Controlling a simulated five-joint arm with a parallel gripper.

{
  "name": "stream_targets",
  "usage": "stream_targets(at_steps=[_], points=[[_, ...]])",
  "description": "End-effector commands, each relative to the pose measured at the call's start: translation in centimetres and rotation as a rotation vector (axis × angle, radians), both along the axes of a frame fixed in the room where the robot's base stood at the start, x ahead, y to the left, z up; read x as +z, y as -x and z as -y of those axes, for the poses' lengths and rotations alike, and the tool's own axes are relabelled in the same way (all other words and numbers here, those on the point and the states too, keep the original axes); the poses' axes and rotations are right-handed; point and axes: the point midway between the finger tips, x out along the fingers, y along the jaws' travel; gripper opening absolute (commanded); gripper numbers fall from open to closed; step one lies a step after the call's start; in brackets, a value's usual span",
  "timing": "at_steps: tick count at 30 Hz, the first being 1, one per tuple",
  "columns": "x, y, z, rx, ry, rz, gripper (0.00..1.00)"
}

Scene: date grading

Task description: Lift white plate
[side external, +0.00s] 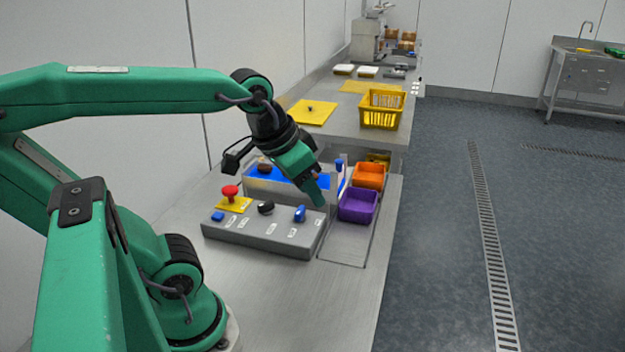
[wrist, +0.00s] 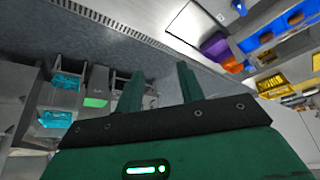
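My gripper (side external: 319,190) points down at a slant above the right end of the grey control box, left of the purple bin. In the wrist view its two green fingers (wrist: 161,82) stand apart with nothing between them. A narrow white upright piece (side external: 344,178) shows just right of my gripper, partly hidden; I cannot tell whether it is the white plate.
The grey control box (side external: 262,234) carries knobs and, at its back, a red button (side external: 230,191). A purple bin (side external: 358,205) and an orange bin (side external: 369,176) stand right of my gripper. A yellow basket (side external: 381,110) stands farther back. The front bench is clear.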

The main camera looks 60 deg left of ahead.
Motion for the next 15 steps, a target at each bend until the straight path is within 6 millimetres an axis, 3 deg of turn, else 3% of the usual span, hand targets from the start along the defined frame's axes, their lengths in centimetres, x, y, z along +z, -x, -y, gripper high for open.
stream_targets(at_steps=[15], points=[[3.4,-8.8,-5.4,0.150,0.017,-0.140,0.38]])
